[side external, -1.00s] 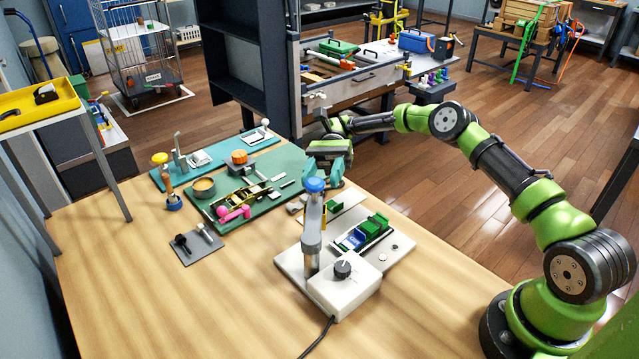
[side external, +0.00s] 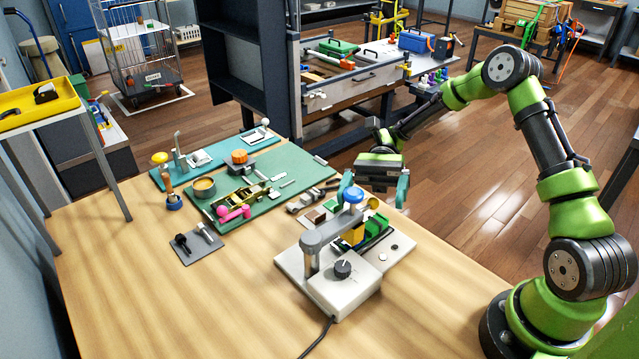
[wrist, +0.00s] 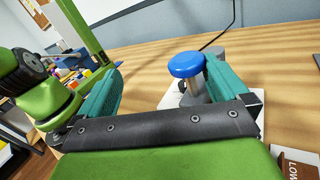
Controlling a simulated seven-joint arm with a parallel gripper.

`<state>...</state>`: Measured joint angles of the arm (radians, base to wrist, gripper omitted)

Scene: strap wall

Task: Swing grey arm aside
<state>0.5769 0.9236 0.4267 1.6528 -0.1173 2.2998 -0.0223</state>
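The grey arm (side external: 332,228) with a blue knob (side external: 353,195) on its end stands on a post on the white base (side external: 335,293). It reaches to the right, over the green block (side external: 378,228) in the tray on the base, and partly hides it. A yellow piece (side external: 356,235) shows under its end. My gripper (side external: 373,194) is open, its teal fingers wide apart. One finger is close behind the knob in the side view. In the wrist view the knob (wrist: 186,65) is beside the right finger; I cannot tell whether they touch.
A black dial (side external: 342,269) sits on the base's front block, and a cable runs to the table edge. The green mat (side external: 300,160) with several tools lies to the left. The front left of the wooden table (side external: 150,290) is clear.

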